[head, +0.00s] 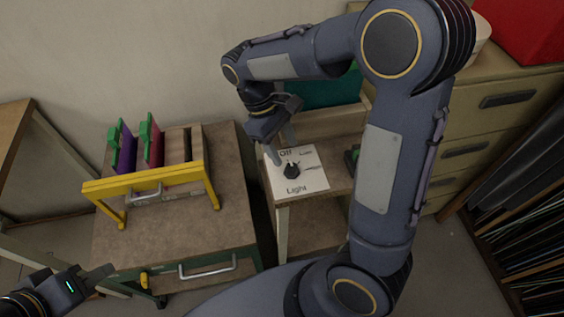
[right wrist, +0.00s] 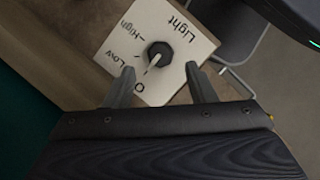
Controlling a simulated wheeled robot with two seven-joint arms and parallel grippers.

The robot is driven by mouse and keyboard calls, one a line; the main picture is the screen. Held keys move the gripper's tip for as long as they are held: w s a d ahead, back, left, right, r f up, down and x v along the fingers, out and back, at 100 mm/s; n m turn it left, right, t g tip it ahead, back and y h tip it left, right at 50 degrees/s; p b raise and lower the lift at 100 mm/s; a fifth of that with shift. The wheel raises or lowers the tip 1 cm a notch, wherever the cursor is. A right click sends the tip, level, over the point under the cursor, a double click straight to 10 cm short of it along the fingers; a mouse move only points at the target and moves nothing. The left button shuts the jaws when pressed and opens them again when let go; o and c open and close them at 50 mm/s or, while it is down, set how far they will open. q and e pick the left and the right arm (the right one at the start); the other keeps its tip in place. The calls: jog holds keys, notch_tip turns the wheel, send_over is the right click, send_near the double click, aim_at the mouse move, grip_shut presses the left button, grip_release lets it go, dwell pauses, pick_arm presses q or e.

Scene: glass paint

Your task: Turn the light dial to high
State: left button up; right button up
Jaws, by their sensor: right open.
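My right gripper (head: 281,150) is open and empty, just above the Off side of the plate. My left gripper (head: 98,278) is at the lower left, away from the dial.
Beige drawers (head: 493,125) stand at the right. My right arm covers part of the cabinet.

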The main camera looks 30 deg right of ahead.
aim_at(292, 166)
jog(key=x, duration=0.5)
jog(key=shift+s+f, duration=0.1)
jog(key=shift+f, duration=0.1)
jog(key=c, duration=1)
jog(key=shift+o, duration=0.2)
